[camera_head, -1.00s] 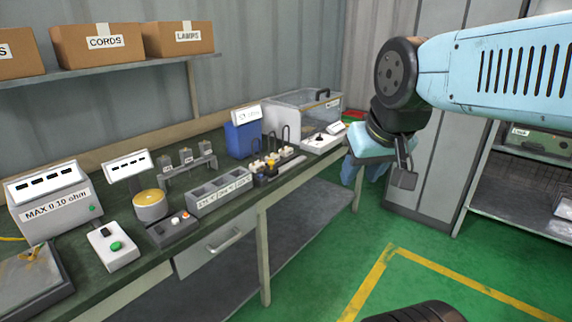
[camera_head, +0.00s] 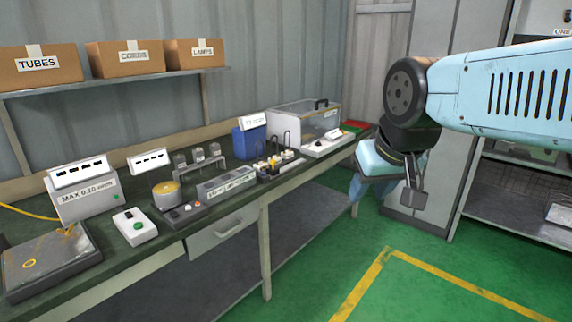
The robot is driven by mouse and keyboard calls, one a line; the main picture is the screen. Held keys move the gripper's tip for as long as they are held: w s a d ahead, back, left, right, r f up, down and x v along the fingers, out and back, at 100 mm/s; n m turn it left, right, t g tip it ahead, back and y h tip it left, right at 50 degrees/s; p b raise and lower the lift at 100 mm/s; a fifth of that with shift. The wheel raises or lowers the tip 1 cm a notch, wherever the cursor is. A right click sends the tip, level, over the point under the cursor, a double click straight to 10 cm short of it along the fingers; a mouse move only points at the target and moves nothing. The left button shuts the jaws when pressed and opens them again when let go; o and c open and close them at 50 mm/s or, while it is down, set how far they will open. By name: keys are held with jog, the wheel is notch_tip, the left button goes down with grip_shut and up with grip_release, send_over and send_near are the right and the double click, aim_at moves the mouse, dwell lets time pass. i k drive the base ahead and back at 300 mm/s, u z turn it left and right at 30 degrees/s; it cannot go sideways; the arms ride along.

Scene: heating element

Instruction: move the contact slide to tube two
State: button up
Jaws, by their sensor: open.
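A small device with black loops, white parts and a yellow piece (camera_head: 272,163) stands on the bench right of centre. It may carry the contact slide, but it is too small to tell. A rack (camera_head: 202,168) behind the labelled tray holds three small grey upright pieces; I cannot tell whether they are the numbered tubes.
The dark bench (camera_head: 150,258) runs along the wall. It also holds a "MAX 0.10 ohm" box (camera_head: 90,200), a green-button box (camera_head: 134,227), a blue container (camera_head: 248,142) and a clear case (camera_head: 305,122). Cartons (camera_head: 124,60) sit on a shelf above. Green floor is free in front.

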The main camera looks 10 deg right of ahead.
aim_at(272, 170)
jog(key=u, duration=0.2)
jog(key=i, duration=0.9)
jog(key=z, duration=0.1)
